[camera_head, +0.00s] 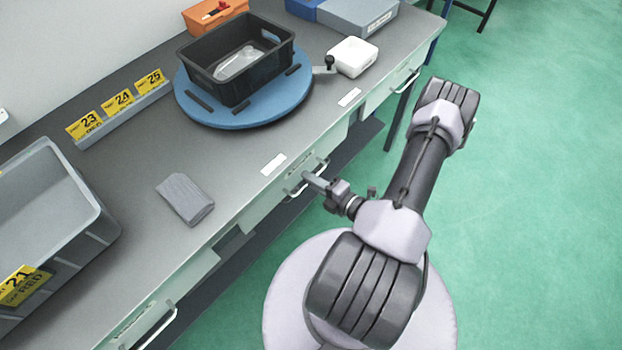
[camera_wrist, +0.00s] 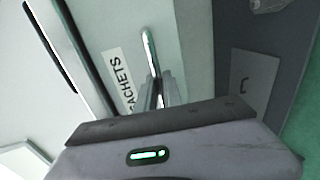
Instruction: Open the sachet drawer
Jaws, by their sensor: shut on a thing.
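The sachet drawer (camera_head: 262,207) is the middle drawer under the bench's front edge. It looks shut or nearly so in the head view. Its front in the wrist view (camera_wrist: 186,40) carries a white label (camera_wrist: 119,80) reading SACHETS. The pale bar handle (camera_head: 292,192) runs along the drawer front; it also shows in the wrist view (camera_wrist: 150,48). My gripper (camera_head: 310,180) reaches the handle from the floor side and is shut on it. In the wrist view the fingers (camera_wrist: 160,97) meet around the handle bar; the exact contact is partly hidden.
A blue turntable (camera_head: 290,98) with a black crate (camera_head: 222,88) stands on the bench. A grey pouch-like block (camera_head: 186,199) lies near the front edge. Other drawer handles (camera_head: 158,325) project at left and right (camera_head: 408,80). The green floor (camera_head: 540,180) on the right is clear.

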